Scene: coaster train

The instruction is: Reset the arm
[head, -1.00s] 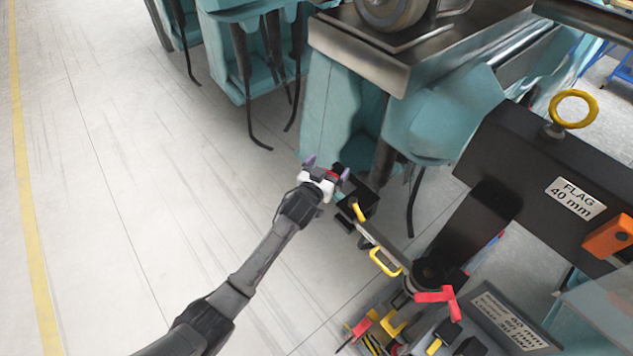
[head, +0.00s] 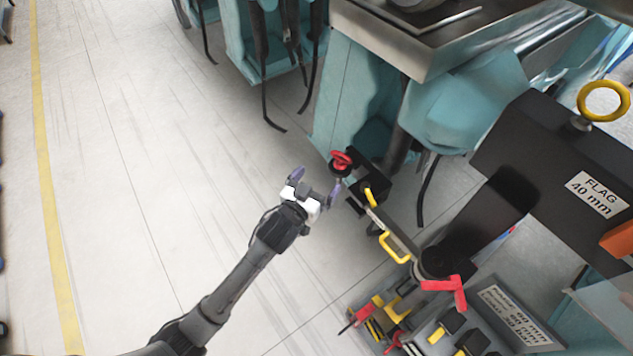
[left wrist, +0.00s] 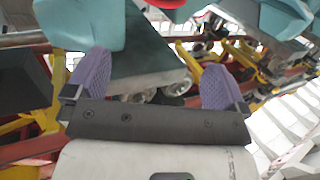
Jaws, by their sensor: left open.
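My left gripper (head: 313,188) is at the end of my left arm, over the floor in the middle of the head view. Its two purple fingers are apart, with nothing between them. A red knob (head: 341,161) on a black box (head: 368,190) stands just beyond and right of the fingertips, apart from them. In the left wrist view the purple fingers (left wrist: 158,82) are spread, and a red piece shows at the top edge (left wrist: 166,3). My right gripper is not in view.
A teal coaster car (head: 350,90) stands beyond the knob. A black beam marked FLAG 40 mm (head: 545,160) with a yellow ring (head: 603,83) is at right. Yellow handles (head: 393,247) and a red lever (head: 447,288) are at lower right. The floor at left (head: 130,190) is clear.

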